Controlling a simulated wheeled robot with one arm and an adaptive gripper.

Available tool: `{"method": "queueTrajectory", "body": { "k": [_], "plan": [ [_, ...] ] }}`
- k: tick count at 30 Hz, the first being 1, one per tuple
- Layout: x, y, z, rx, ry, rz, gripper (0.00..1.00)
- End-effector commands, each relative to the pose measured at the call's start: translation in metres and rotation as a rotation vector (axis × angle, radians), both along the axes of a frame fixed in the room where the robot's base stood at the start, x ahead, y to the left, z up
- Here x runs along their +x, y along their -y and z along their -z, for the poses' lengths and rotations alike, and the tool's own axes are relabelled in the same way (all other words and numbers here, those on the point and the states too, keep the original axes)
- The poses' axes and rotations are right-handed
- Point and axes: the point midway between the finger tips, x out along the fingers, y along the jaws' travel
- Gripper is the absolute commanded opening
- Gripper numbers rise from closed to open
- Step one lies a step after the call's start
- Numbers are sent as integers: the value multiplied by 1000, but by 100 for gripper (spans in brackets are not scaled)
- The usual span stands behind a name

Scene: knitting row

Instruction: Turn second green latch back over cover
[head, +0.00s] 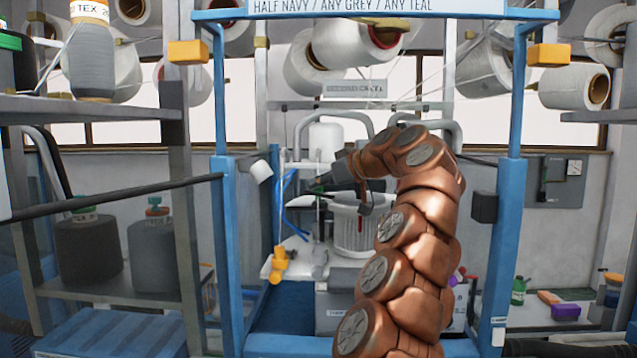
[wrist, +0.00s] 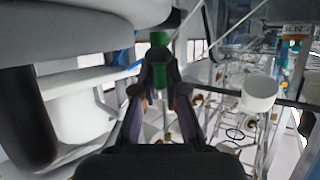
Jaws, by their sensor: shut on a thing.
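My gripper (wrist: 158,62) shows in the wrist view with its two dark fingers closed in on a green latch (wrist: 160,77). Green shows between the fingers and again just beyond their tips; I cannot tell which of the latches this is. In the head view my gripper (head: 342,176) is at the end of the copper arm, above and beside a pale ribbed drum (head: 346,234) on the machine, which may be the cover. The latch cannot be made out there, and my arm hides the drum's right side.
Blue posts (head: 507,170) stand on both sides of the machine opening. A yellow fitting (head: 279,264) sits on the white ledge to the left. Grey shelving with dark yarn cones (head: 153,255) is at far left. In the wrist view, a pale cylinder (wrist: 259,93) stands to the right.

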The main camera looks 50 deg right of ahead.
Motion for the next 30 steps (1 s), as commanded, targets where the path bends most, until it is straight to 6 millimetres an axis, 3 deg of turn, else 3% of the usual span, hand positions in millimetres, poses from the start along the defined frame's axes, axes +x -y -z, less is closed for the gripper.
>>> {"method": "queueTrajectory", "body": {
  "k": [7,8,15,25,30],
  "plan": [
    [0,0,-2,-2,5,0,0],
    [0,0,-2,-2,5,0,14],
    [0,0,-1,-1,3,1,36],
    [-3,0,-2,-2,3,1,36],
    [-21,1,-10,-2,3,1,36]
  ]
}}
